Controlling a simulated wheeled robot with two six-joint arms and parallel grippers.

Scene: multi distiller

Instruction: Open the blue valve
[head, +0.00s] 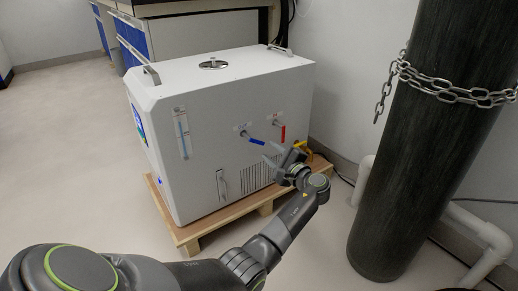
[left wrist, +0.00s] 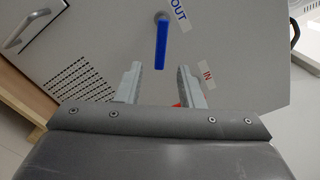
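The blue valve (head: 255,140) is a blue lever handle on the side panel of the white machine (head: 215,130). In the left wrist view the blue handle (left wrist: 161,45) hangs from a round metal stem, next to an "OUT" label. My left gripper (head: 273,155) is close to the panel, just below and right of the blue handle. In the wrist view its two grey fingers (left wrist: 160,75) are apart with nothing between them. The handle's free end lies just ahead of the gap between the fingertips. My right gripper is not in view.
A red valve handle (head: 283,134) sits right of the blue one; in the wrist view it is mostly hidden behind a finger. The machine stands on a wooden pallet (head: 192,238). A dark cylinder (head: 405,170) with a chain (head: 440,88) stands at right. Floor at left is clear.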

